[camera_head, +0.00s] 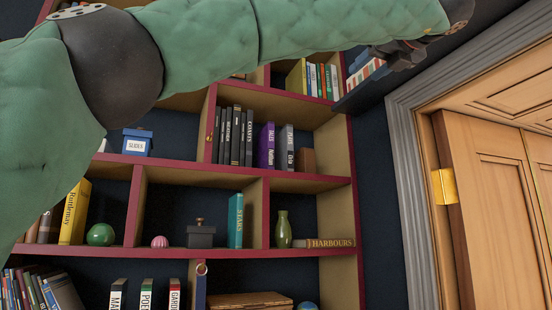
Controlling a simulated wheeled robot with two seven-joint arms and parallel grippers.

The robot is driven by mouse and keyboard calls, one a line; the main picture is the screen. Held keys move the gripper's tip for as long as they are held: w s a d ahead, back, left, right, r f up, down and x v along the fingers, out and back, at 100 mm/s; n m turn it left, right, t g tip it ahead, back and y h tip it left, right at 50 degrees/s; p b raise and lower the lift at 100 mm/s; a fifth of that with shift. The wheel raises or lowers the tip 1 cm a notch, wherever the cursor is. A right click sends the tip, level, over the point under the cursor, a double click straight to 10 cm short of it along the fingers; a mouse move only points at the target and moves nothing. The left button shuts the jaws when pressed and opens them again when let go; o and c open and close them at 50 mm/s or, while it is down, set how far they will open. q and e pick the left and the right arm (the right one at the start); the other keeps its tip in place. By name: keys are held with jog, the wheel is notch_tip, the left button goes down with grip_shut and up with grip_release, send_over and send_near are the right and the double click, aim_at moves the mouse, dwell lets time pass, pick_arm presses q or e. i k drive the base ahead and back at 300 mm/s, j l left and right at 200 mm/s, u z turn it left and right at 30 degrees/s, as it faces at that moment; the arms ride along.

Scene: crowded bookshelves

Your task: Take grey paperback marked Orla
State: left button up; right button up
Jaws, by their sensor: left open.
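A grey book (287,148) stands upright in the middle upper compartment; its spine lettering is small, and the lower word looks like Orla. It stands just right of a purple book (265,146) marked Tales, with a small brown block (305,160) to its right. My left arm, in a green sleeve, crosses the top of the view. My left gripper (402,58) is at the upper right, above and to the right of the grey book and well apart from it. It is open, its fingers small and dark. My right gripper is out of view.
Several dark books (236,136) fill the left of that compartment. Striped books (365,70) on a dark side shelf lie close to my left gripper. A wooden door (500,200) with a grey frame stands at right. Below are a teal book (236,220) and a green vase (283,229).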

aim_at(284, 145)
jog(key=i+j, duration=0.2)
jog(key=i, duration=0.2)
jog(key=i+j, duration=0.25)
jog(key=i, duration=0.15)
jog(key=i+j, duration=0.2)
jog(key=i, duration=0.2)
